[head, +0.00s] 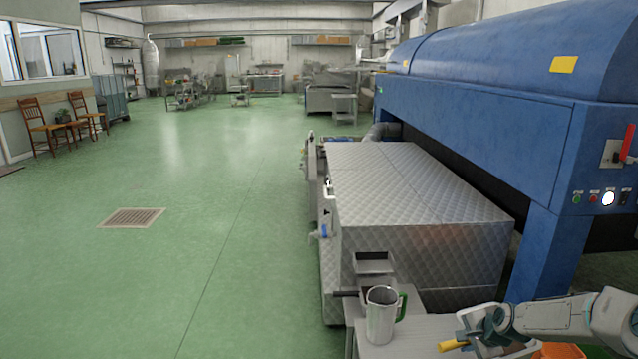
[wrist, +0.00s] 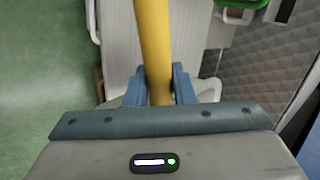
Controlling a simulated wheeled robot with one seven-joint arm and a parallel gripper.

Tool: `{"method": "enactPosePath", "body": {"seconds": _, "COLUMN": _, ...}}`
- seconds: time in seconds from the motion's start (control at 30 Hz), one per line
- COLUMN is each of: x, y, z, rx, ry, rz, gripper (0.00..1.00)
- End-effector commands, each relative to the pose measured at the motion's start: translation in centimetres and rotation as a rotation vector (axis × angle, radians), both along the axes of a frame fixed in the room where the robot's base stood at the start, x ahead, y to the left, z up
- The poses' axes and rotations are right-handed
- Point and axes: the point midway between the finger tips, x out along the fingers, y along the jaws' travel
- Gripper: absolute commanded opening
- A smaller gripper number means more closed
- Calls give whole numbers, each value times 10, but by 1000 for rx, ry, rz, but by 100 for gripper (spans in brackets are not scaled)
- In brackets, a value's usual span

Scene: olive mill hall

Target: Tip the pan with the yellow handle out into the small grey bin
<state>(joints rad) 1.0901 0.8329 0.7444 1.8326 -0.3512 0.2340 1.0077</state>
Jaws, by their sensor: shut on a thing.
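My gripper (head: 482,342) is at the lower right of the head view, shut on the yellow handle (head: 452,345). In the wrist view the yellow handle (wrist: 155,50) stands between the two blue fingers (wrist: 158,88) and runs out of the top edge. The pan's body cannot be made out in either view, so its contents and tilt cannot be told. A small grey open-topped box (head: 374,257), which looks like the grey bin, stands behind the metal jug, left of my gripper. I cannot see inside it well.
A metal jug (head: 381,322) with a green handle stands on the light grey table (head: 418,331), between the box and my gripper. A large quilted metal housing (head: 425,240) and a blue machine (head: 480,130) rise behind. An orange crate (head: 560,350) is at lower right.

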Motion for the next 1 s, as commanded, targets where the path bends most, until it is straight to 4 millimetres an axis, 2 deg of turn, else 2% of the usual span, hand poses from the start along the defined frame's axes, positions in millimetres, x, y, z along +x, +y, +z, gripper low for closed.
{"method": "enactPosePath", "body": {"seconds": 0.17, "x": -14, "y": 42, "z": 13, "rx": 4, "ry": -4, "rz": 228, "gripper": 0}}
{"method": "enactPosePath", "body": {"seconds": 0.4, "x": -42, "y": 120, "z": 37, "rx": 2, "ry": -4, "rz": 670, "gripper": 0}}
{"method": "enactPosePath", "body": {"seconds": 0.6, "x": -62, "y": 176, "z": 54, "rx": 0, "ry": -3, "rz": 984, "gripper": 0}}
{"method": "enactPosePath", "body": {"seconds": 0.9, "x": -83, "y": 230, "z": 70, "rx": -1, "ry": -3, "rz": 1302, "gripper": 0}}
{"method": "enactPosePath", "body": {"seconds": 1.0, "x": -86, "y": 235, "z": 78, "rx": -2, "ry": -3, "rz": 1333, "gripper": 0}}
